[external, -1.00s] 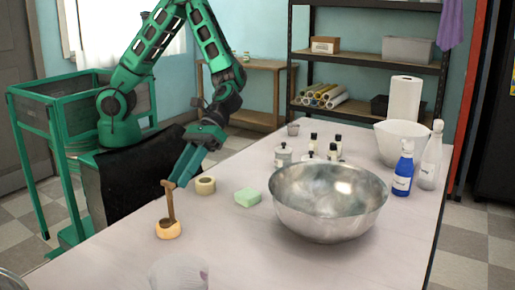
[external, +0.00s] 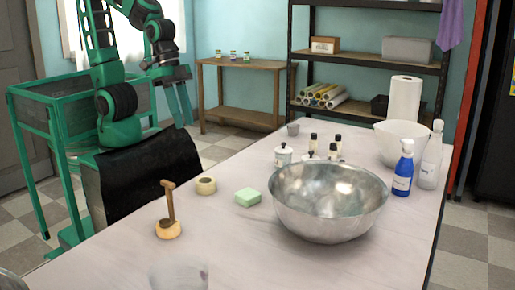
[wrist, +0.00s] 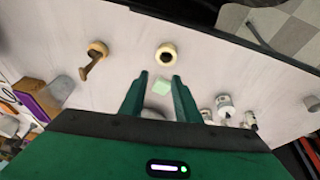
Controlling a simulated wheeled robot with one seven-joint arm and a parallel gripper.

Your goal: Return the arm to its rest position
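My green gripper (external: 181,108) is raised beside the table's left edge, near my own base, with its fingers pointing down. In the wrist view my gripper (wrist: 158,78) shows two fingers spread apart with nothing held between them. The arm is folded back and clear of the table (external: 225,235). The green soap block (external: 248,196) lies on the table and shows between and beyond the fingers in the wrist view (wrist: 162,86).
A wooden-handled tool stands in a round wooden holder (external: 168,230), beside a tape roll (external: 206,185). A large metal bowl (external: 325,210), a white bowl (external: 392,150), a blue bottle (external: 403,172) and several small jars stand farther right. A wooden side table (external: 250,64) stands behind.

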